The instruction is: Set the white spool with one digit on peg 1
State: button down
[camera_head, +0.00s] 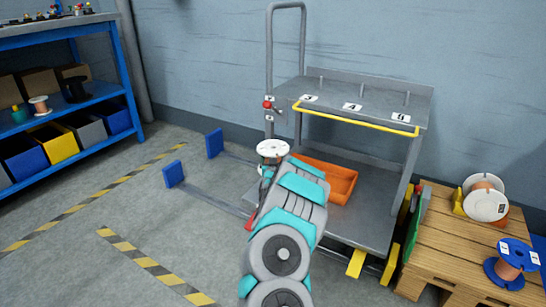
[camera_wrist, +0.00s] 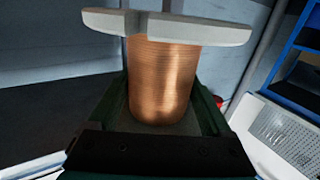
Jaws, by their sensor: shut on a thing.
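A white spool (camera_head: 272,149) wound with copper wire is held upright in my gripper (camera_head: 266,172), in front of the cart's left post. In the wrist view the white spool (camera_wrist: 165,75) fills the middle, and the dark jaws of my gripper (camera_wrist: 160,118) close around its lower part. Small labels on the left post (camera_head: 270,60) cannot be read, so I cannot tell which peg is 1.
A red knob (camera_head: 267,104) sits on the post. An orange bin (camera_head: 333,181) lies on the cart's lower deck. A wooden pallet (camera_head: 450,262) at right bears another white spool (camera_head: 486,204) and a blue spool (camera_head: 512,262). A blue rack (camera_head: 122,75) stands left.

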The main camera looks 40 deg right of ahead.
jog(key=shift+f+b, duration=0.3)
jog(key=shift+f, duration=0.5)
jog(key=shift+f, duration=0.75)
dwell(0.6)
jog(key=shift+f+b, duration=0.55)
jog(key=shift+f, duration=0.8)
jog(key=shift+f, duration=0.2)
dwell(0.5)
jog(key=shift+f+b, duration=0.35)
jog(key=shift+f, duration=0.95)
jog(key=shift+f, duration=0.15)
dwell(0.5)
jog(key=shift+f, duration=1.05)
jog(key=shift+f+b, duration=0.1)
jog(key=shift+b, duration=0.2)
